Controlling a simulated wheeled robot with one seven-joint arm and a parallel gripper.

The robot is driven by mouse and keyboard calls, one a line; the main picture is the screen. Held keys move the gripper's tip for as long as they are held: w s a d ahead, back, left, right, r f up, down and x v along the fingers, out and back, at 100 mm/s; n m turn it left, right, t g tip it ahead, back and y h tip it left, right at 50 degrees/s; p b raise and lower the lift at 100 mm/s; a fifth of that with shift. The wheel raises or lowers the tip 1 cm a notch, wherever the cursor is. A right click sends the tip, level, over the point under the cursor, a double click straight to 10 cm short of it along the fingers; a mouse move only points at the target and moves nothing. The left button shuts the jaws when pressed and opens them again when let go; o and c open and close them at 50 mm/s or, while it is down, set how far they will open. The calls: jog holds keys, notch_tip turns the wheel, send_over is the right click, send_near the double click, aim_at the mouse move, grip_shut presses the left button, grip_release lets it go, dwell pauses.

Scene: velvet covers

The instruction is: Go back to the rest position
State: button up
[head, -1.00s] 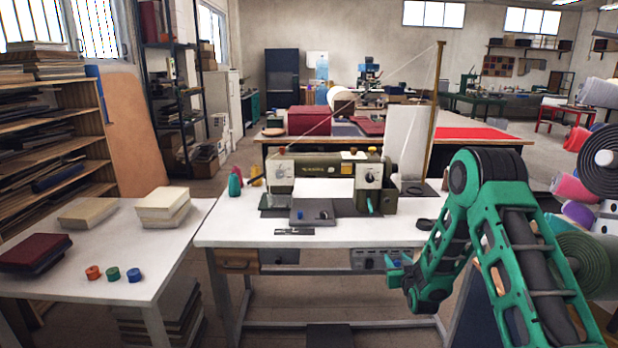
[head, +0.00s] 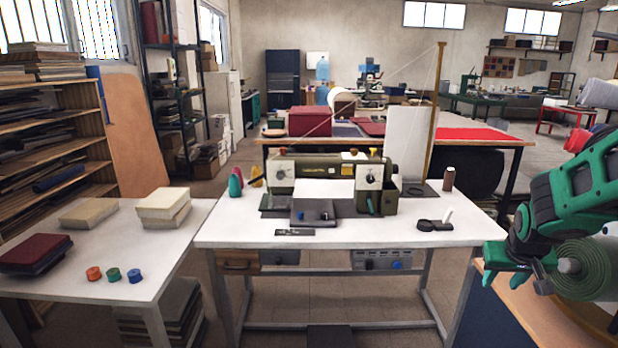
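My gripper (head: 490,267) is at the right of the head view, at the end of my green and black arm. It is beside the right end of the white sewing table (head: 350,233), clear of the sewing machine. Its two green fingers are apart, with nothing visible between them. The arm is folded at the right edge of the view, partly cut off by the frame.
The sewing machine (head: 325,180) stands on the sewing table, with a magnifier (head: 434,226) and a brown spool (head: 448,179) at its right. A green roll (head: 585,268) is close behind my arm. A side table (head: 90,265) with books stands left.

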jog(key=s+a+r+m+g+y, duration=0.1)
jog(key=s+a+r+g, duration=0.1)
jog(key=s, duration=1.2)
jog(key=s+a+r+m+g+y, duration=0.2)
jog(key=s+a+g, duration=0.1)
jog(key=s, duration=1.1)
jog(key=shift+s, duration=0.2)
jog(key=shift+r, duration=0.1)
